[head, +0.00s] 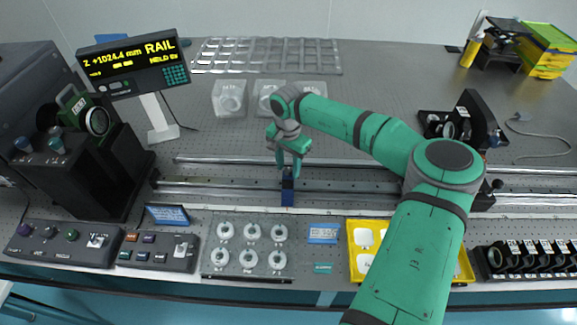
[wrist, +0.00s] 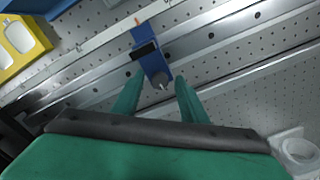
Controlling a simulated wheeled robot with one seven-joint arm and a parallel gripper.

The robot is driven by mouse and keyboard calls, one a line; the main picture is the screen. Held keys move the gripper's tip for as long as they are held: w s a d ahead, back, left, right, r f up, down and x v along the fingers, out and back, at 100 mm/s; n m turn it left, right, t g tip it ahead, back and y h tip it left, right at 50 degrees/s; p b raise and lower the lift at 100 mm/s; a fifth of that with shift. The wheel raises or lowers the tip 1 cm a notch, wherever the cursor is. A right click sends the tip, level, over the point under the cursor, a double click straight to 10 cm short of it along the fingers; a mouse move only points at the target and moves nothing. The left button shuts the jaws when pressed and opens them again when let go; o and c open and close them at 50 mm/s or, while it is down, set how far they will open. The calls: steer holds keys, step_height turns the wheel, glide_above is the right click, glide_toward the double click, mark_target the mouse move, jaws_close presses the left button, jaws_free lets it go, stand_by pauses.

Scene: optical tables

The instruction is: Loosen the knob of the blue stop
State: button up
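The blue stop (head: 288,190) sits on the metal rail in the middle of the optical table, below my gripper (head: 288,165). The fingers of my gripper (wrist: 155,88) are apart, one on each side of the knob. I see a gap between the fingers and the knob. The exact height of the fingertips over the knob is hard to tell.
The rail (head: 350,186) runs left to right across the table. A yellow tray (head: 358,275) and a plate of several round parts (head: 247,279) stand in front. A display (head: 135,62) stands at the back left, and a dark mount (head: 478,115) at the right.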

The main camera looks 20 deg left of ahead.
steer(key=shift+w, duration=0.1)
steer(key=shift+c, duration=0.5)
jaws_close()
steer(key=shift+w+m, duration=0.1)
steer(key=shift+m, duration=0.2)
